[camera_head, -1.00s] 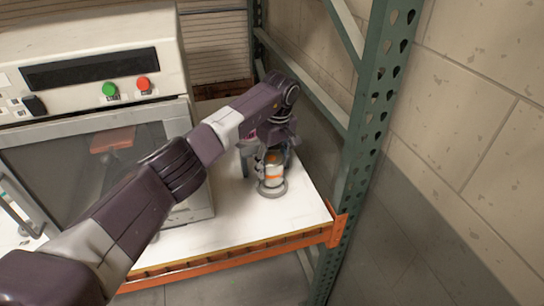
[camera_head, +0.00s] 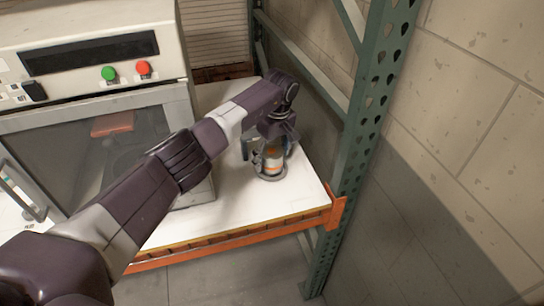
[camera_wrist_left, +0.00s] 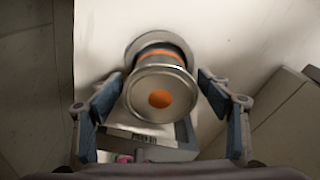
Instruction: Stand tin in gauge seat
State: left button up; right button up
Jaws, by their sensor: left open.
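The tin (camera_head: 273,157) is a metal can with an orange and white label. It stands upright over the round grey gauge seat (camera_head: 270,177) on the white shelf. In the left wrist view the tin's lid (camera_wrist_left: 160,95) has an orange dot, and the seat's rim (camera_wrist_left: 141,42) shows behind it. Whether the tin sits fully down in the seat is hidden. My left gripper (camera_head: 269,148) is over the tin with its fingers open on either side. In the wrist view the gripper (camera_wrist_left: 168,100) shows gaps beside the tin. My right gripper is not in view.
A grey frame (camera_wrist_left: 183,150) lies close beside the tin. A large cream machine (camera_head: 90,60) with green and red buttons fills the left. A green perforated post (camera_head: 365,120) and a block wall stand at right. The shelf's front has an orange beam (camera_head: 230,242). White shelf front is clear.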

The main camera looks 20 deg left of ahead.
pick_arm(q)
jog(key=shift+r, duration=0.55)
jog(key=r+b, duration=0.1)
jog(key=r, duration=0.2)
jog(key=r+b, duration=0.1)
jog(key=r, duration=0.2)
jog(key=d+r, duration=0.1)
jog(key=r, duration=0.2)
jog(key=shift+s+r+b, duration=0.3)
jog(key=shift+b, duration=0.1)
jog(key=shift+s+d+r, duration=0.1)
jog(key=shift+r, duration=0.65)
